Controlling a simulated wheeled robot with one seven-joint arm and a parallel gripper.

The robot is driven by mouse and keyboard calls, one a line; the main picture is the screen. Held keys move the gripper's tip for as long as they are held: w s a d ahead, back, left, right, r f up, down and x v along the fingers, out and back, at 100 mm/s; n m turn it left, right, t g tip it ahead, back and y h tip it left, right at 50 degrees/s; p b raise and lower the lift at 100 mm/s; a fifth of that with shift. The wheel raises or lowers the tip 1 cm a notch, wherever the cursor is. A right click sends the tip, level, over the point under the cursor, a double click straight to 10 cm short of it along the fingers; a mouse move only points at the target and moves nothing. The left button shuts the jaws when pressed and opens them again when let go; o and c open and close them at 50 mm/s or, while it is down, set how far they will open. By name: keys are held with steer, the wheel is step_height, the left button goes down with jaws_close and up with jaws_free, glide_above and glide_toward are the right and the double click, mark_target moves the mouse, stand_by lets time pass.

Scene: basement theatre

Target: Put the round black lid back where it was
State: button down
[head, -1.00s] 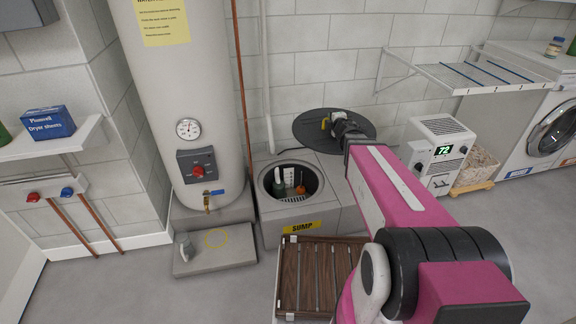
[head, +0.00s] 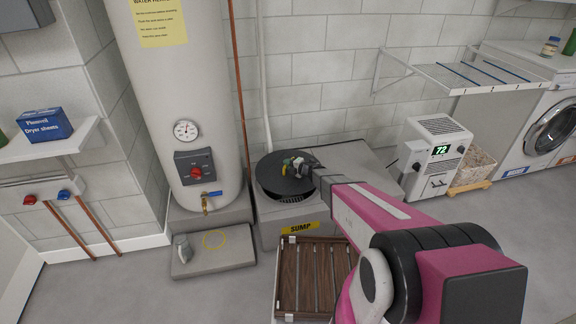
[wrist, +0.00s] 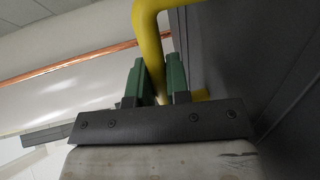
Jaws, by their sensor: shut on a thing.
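The round black lid (head: 283,184) is over the sump pit in the head view, covering most of the round opening. A strip of the pit's ribbed inner wall (head: 290,198) still shows below the lid's near edge, so the lid looks raised or off-centre; I cannot tell which. My gripper (head: 297,163) is above the lid and shut on its yellow handle. In the wrist view the green fingers (wrist: 158,82) close around the yellow handle (wrist: 150,40). The lid's dark face (wrist: 250,60) fills the right side there.
The grey sump box (head: 350,160) has a bare top right of the pit, with a yellow SUMP label (head: 300,228) in front. The water heater (head: 185,100) stands close on the left, beside a copper pipe (head: 238,80). A slatted wooden rack (head: 314,275) is in front. A dehumidifier (head: 436,155) stands right.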

mark_target(304, 181)
step_height(304, 181, down, 7)
stand_by(0.8)
steer(key=shift+f, duration=0.5)
stand_by(0.5)
steer(key=c, duration=1)
jaws_free()
steer(key=shift+s, duration=0.1)
steer(key=v, duration=1)
steer(key=shift+s+d+r, duration=0.1)
steer(key=shift+s+d, duration=0.1)
steer(key=shift+d, duration=0.1)
